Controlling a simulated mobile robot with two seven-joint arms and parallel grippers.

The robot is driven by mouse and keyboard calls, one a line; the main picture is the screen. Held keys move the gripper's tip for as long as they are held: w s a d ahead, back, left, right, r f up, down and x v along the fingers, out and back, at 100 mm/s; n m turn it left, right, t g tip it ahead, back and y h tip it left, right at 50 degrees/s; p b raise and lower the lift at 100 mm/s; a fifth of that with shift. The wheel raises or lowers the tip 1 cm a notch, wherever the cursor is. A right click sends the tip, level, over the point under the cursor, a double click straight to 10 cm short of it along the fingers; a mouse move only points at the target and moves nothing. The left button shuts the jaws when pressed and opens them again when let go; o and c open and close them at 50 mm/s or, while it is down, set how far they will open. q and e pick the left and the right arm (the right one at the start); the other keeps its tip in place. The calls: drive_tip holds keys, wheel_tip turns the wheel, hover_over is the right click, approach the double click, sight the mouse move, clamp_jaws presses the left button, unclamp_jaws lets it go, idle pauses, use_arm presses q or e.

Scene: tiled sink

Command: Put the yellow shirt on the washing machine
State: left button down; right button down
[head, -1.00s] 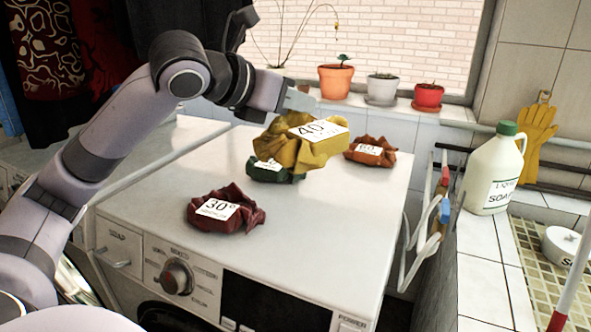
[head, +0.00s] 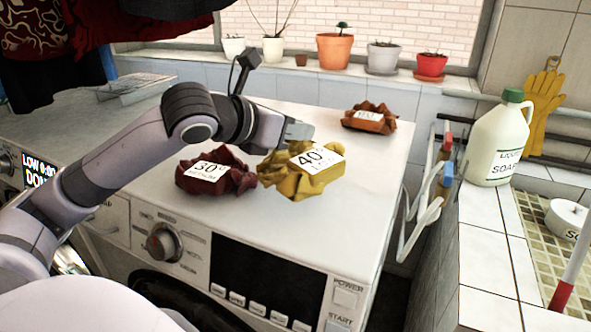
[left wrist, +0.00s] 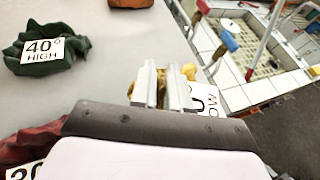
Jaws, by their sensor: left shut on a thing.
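The yellow shirt (head: 322,178), a crumpled bundle with a white "40°" label, is over the white top of the washing machine (head: 350,215), near its front half. I cannot tell whether it touches the top. My left gripper (head: 300,131) reaches in from the left and is shut on the yellow shirt from its back side. In the left wrist view the two fingers (left wrist: 163,88) close around yellow cloth (left wrist: 186,72), most of it hidden by the gripper. My right gripper is not in view.
A dark red shirt (head: 225,178) lies just left of the yellow one. An orange shirt (head: 370,118) lies at the back right. A green shirt (left wrist: 45,52) shows in the left wrist view. The top's right front is clear. A soap jug (head: 497,140) stands on the tiled counter.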

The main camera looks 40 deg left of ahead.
use_arm(q)
drive_tip(key=shift+f+b, duration=0.6)
drive_tip(key=shift+f, duration=2.6)
drive_tip(key=c, duration=1.1)
unclamp_jaws()
drive_tip(key=shift+s, duration=0.15)
